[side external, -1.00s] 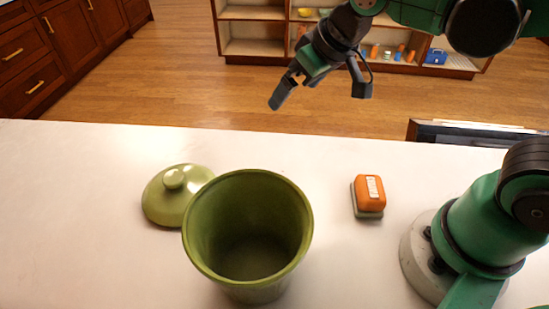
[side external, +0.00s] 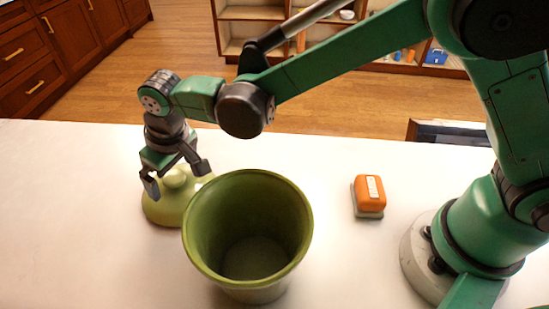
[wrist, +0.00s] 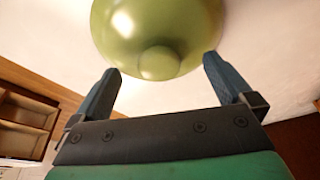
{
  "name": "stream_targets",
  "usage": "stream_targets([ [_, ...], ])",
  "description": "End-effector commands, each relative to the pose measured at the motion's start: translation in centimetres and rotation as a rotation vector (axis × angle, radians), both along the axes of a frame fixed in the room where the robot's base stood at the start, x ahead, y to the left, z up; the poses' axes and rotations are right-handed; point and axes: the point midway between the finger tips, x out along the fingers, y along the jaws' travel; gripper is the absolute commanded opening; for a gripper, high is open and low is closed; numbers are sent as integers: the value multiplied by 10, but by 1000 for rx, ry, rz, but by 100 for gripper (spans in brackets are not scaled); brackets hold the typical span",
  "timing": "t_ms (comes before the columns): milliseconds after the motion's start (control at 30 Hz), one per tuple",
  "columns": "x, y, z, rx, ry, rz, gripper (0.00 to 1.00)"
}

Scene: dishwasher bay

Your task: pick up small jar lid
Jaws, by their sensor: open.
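The small jar lid (side external: 165,208) is a green dome with a round knob and lies on the white counter, left of the green jar (side external: 248,235). The jar stands upright, open and looks empty. My gripper (side external: 176,180) is above the lid, its fingers spread around the knob's area. In the wrist view the lid (wrist: 155,25) is ahead of my gripper (wrist: 162,70), with the knob facing me between and just beyond the two fingertips. Nothing is held. In the side view my fingers cover part of the lid.
An orange-topped block (side external: 369,195) sits on the counter right of the jar. The jar's rim is close to the lid's right side. The counter (side external: 70,220) is clear on the left. Shelves and wooden cabinets stand beyond the counter.

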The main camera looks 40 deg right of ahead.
Motion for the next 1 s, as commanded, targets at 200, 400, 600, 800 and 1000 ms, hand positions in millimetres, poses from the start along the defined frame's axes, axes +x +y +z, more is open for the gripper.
stream_targets([
  [200,5,2,-18,0,-1,0,100],
  [400,5,2,-20,0,-1,0,100],
  [600,5,2,-20,1,-1,-1,66],
  [800,5,1,-20,0,0,-1,14],
  [1000,5,2,-20,0,0,-1,13],
])
